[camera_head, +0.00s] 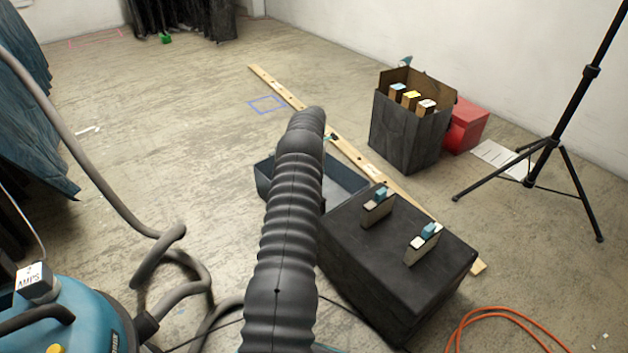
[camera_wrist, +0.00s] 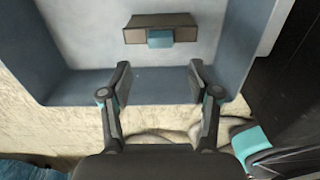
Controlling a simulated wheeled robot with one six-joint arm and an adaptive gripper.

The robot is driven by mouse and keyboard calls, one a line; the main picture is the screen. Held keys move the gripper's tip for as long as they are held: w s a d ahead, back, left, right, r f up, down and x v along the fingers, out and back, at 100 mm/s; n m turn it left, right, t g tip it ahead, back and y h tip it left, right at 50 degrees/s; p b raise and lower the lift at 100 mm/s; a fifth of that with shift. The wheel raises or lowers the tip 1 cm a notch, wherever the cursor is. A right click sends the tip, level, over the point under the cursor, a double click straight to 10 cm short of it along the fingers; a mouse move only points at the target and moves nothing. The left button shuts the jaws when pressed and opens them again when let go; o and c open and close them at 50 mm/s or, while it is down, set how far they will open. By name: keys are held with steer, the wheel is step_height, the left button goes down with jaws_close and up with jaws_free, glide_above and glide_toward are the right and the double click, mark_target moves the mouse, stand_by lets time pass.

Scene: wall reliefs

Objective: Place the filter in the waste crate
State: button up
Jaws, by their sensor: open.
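The waste crate is a blue-grey open bin (camera_head: 348,184), partly hidden behind my arm in the head view. Its walls and pale floor fill the upper wrist view (camera_wrist: 50,60). A brown-grey filter (camera_wrist: 187,21) with a teal tab lies inside the crate, apart from its walls. My gripper (camera_wrist: 159,76) is open and empty, its fingers spread near the crate's wall, with the filter beyond the fingertips. The gripper is mostly hidden by my arm in the head view. Two beige filters with teal tabs (camera_head: 376,211) (camera_head: 420,249) stand upright on a black box.
The black box (camera_head: 400,290) stands right beside the crate. A wooden strip (camera_head: 285,88) runs behind both. A dark open box (camera_head: 405,130) holds several items, with a red box (camera_head: 466,125) and a tripod (camera_head: 540,160) to its right. A hose lies left; an orange cable lies at the front right.

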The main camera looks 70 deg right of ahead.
steer(key=shift+r, duration=1.7)
steer(key=w+a+r+m+t+h, duration=0.1)
steer(key=w+a+r+m, duration=0.2)
steer(key=w+a+r, duration=1.9)
steer(key=w+a+r+m, duration=0.2)
steer(key=a+r, duration=0.6)
steer(key=a, duration=0.3)
steer(key=s+a+r+m+t, duration=0.1)
steer(key=s+a+r, duration=0.1)
steer(key=a, duration=0.6)
steer(key=s+a+r+m+t, duration=0.1)
steer(key=a+r, duration=0.2)
steer(key=a, duration=0.5)
steer(key=s+a+r+m+t, duration=0.1)
steer(key=s+a+r, duration=0.1)
steer(key=a, duration=0.6)
steer(key=s+a+f+m, duration=0.2)
steer(key=s+a, duration=0.6)
steer(key=s+a+f+m+t+y, duration=0.1)
steer(key=s+a+f+m, duration=0.1)
steer(key=s+a, duration=0.6)
steer(key=shift+s+a+f+t, duration=0.15)
steer(key=shift+a+f+t, duration=0.2)
steer(key=shift+a, duration=0.2)
